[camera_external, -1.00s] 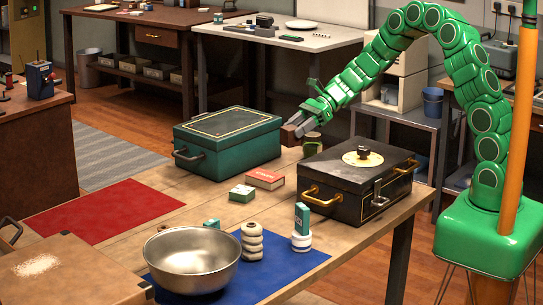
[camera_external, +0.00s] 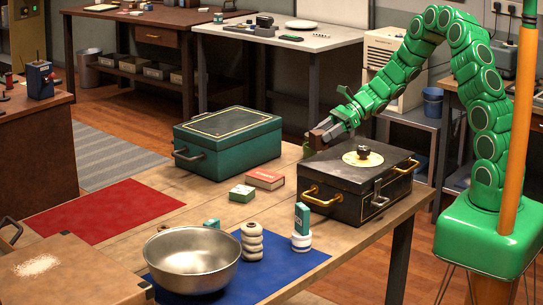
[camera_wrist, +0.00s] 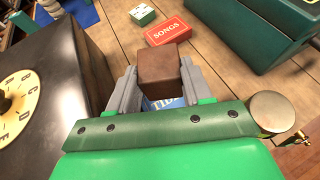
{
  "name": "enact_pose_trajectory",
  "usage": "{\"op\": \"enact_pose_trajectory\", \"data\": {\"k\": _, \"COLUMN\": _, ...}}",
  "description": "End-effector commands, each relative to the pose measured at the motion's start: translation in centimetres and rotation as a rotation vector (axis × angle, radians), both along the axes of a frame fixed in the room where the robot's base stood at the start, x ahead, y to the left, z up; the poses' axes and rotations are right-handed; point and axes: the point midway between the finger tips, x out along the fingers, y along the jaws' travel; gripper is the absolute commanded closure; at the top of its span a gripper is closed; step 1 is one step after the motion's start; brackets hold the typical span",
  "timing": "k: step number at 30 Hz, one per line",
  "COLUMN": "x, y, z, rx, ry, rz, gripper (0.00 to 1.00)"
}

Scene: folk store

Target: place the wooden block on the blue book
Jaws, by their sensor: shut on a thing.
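My gripper (camera_external: 322,134) is shut on the brown wooden block (camera_wrist: 160,62), holding it behind the black box in the external view. In the wrist view the block sits between the two grey fingers. The blue book (camera_wrist: 163,103) shows below the block and gripper in the wrist view, with part of its white lettering visible. Most of the book is covered by my gripper, and the black box hides it in the external view. The block appears to be above the book; I cannot tell how large the gap is.
A black box with a dial (camera_external: 352,185) stands beside my gripper. A green box (camera_external: 228,142), a red box (camera_external: 265,179) and a small green box (camera_external: 241,193) share the table. A metal bowl (camera_external: 192,262) stands nearer the camera. Bare wood lies between the boxes.

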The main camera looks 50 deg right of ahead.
Motion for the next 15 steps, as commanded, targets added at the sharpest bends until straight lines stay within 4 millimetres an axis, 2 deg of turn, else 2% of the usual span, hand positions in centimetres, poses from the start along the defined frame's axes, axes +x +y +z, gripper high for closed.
{"op": "enact_pose_trajectory", "data": {"k": 3, "x": 0.0, "y": 0.0, "z": -1.1, "rx": 0.000, "ry": 0.000, "rz": 0.000, "gripper": 0.82}}
{"op": "enact_pose_trajectory", "data": {"k": 11, "x": 0.0, "y": 0.0, "z": -2.2, "rx": -0.001, "ry": -0.001, "rz": 0.000, "gripper": 0.82}}
{"op": "enact_pose_trajectory", "data": {"k": 15, "x": 0.0, "y": 0.0, "z": -3.6, "rx": -0.001, "ry": 0.001, "rz": 0.000, "gripper": 0.82}}
